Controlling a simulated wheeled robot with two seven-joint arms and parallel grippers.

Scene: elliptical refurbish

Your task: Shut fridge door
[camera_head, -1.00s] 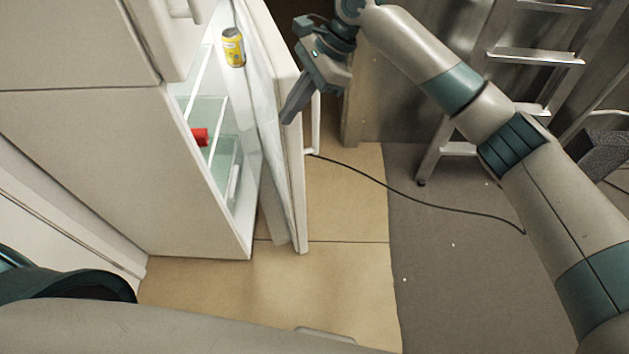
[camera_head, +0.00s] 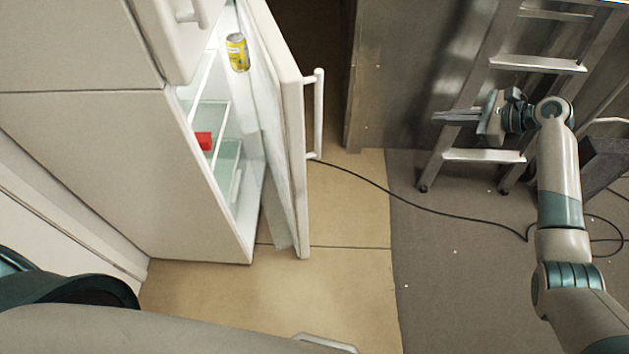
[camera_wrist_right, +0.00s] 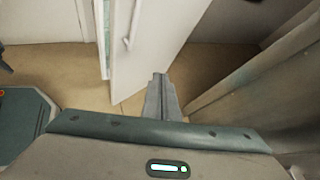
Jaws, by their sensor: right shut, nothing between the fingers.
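The fridge door (camera_head: 284,130) stands partly open in the head view, with a white bar handle (camera_head: 317,115) on its outer face. The lit inside of the white fridge (camera_head: 130,170) shows through the gap. My right gripper (camera_head: 440,117) is shut and empty, well to the right of the door and in front of the ladder, touching neither door nor handle. The door (camera_wrist_right: 150,50) and its handle (camera_wrist_right: 133,25) also show in the right wrist view, beyond the shut fingers (camera_wrist_right: 159,85). My left gripper is not in view.
A yellow can (camera_head: 237,52) sits at the door's inner side, and a red item (camera_head: 203,141) is inside the fridge. A metal ladder (camera_head: 470,110) stands at right. A black cable (camera_head: 400,195) crosses the floor.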

